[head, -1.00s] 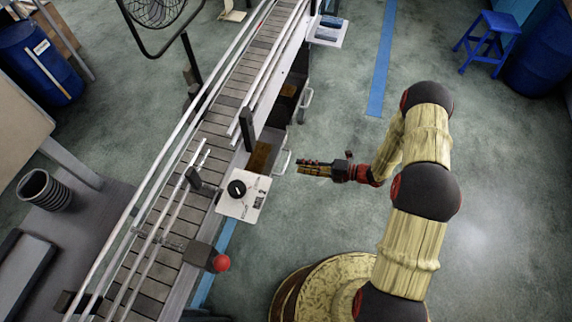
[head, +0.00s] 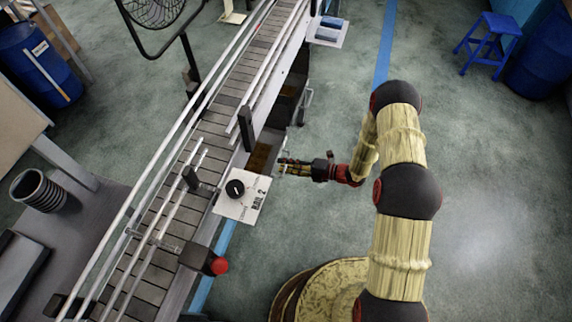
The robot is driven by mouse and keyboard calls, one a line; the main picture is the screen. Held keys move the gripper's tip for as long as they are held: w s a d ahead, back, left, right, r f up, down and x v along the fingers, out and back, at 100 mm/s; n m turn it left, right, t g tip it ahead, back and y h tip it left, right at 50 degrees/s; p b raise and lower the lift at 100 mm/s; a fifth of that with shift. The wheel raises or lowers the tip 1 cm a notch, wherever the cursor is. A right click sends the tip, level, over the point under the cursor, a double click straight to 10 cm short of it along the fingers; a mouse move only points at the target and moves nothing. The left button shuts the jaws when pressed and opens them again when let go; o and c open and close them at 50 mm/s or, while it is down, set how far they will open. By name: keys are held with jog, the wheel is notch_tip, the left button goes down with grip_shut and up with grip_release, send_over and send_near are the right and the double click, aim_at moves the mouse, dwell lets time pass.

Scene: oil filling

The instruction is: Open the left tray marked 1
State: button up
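Two trays with brownish insides sit under the conveyor's right side, the nearer tray (head: 260,157) and the farther tray (head: 289,90). Each has a pale bar handle on its right side; the farther handle (head: 304,106) shows clearly. No number 1 is readable on either. My gripper (head: 281,166) points left at the nearer tray's handle (head: 286,154), with its fingertips overlapping it in the picture. The fingers cover part of this handle. I cannot tell whether they touch it or how far apart they are.
The conveyor (head: 208,140) runs diagonally along the left. A red button (head: 220,266) sits nearer. The floor (head: 330,215) right of the conveyor is open.

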jog(key=shift+c, duration=1.1)
jog(key=c, duration=0.4)
grip_shut()
